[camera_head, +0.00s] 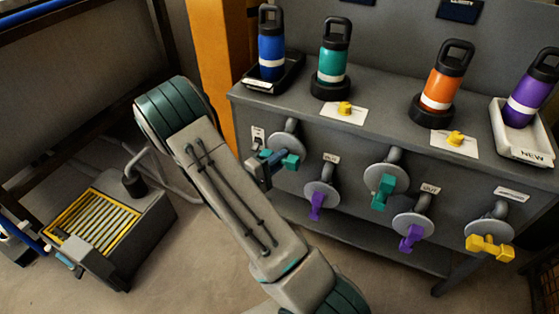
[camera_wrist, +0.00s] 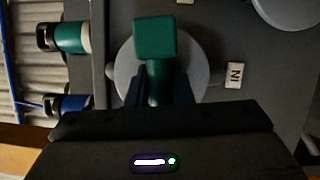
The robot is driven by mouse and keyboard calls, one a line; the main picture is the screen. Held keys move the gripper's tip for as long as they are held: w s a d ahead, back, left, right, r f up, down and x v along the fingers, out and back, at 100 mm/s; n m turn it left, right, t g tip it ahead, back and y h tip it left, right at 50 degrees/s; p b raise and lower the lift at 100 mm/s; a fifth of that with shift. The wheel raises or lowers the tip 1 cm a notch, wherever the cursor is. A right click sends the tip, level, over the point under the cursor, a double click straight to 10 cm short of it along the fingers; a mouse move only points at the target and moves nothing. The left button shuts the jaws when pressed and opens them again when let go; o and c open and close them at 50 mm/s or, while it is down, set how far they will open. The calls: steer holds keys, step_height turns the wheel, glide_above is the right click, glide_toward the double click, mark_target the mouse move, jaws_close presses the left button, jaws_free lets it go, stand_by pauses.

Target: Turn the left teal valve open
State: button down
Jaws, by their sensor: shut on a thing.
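The left teal valve (camera_head: 291,161) is on the front of the grey cabinet, at the upper left of the valves, on a round grey disc. Its teal handle shows on both sides of my gripper (camera_head: 264,168). In the wrist view the handle's block end (camera_wrist: 155,38) and narrower stem stand in front of the disc (camera_wrist: 196,75). My gripper (camera_wrist: 157,92) is shut on the stem, with one dark finger on each side. Part of the handle is hidden by my gripper. The second teal valve (camera_head: 382,192) is further right, its handle hanging down.
Purple valves (camera_head: 317,205) (camera_head: 412,238) sit lower, and a yellow valve (camera_head: 490,247) is at the right. Blue (camera_head: 271,50), teal (camera_head: 333,60), orange (camera_head: 442,85) and purple (camera_head: 530,95) bottles stand on top. A yellow-slatted grey box (camera_head: 140,225) lies left.

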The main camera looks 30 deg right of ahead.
steer(key=n+t+h, duration=0.1)
steer(key=n, duration=0.3)
steer(key=shift+n, duration=0.4)
steer(key=n+t+p, duration=0.1)
steer(key=n+t, duration=0.1)
steer(key=n, duration=0.2)
steer(key=shift+r+h, duration=0.1)
steer(key=shift+h, duration=0.3)
steer(key=n+t+p, duration=0.1)
steer(key=n, duration=0.2)
steer(key=n+t+p, duration=0.2)
steer(key=n, duration=0.1)
steer(key=shift+n, duration=0.3)
steer(key=shift+n+t+y+p, duration=0.5)
steer(key=shift+n+t+p, duration=0.2)
steer(key=shift+n, duration=0.7)
steer(key=shift+n+t+y+p, duration=0.5)
steer(key=shift+n+t+p, duration=0.15)
steer(key=shift+n, duration=1.05)
steer(key=c, duration=1.3)
jaws_free()
steer(key=shift+a, duration=0.1)
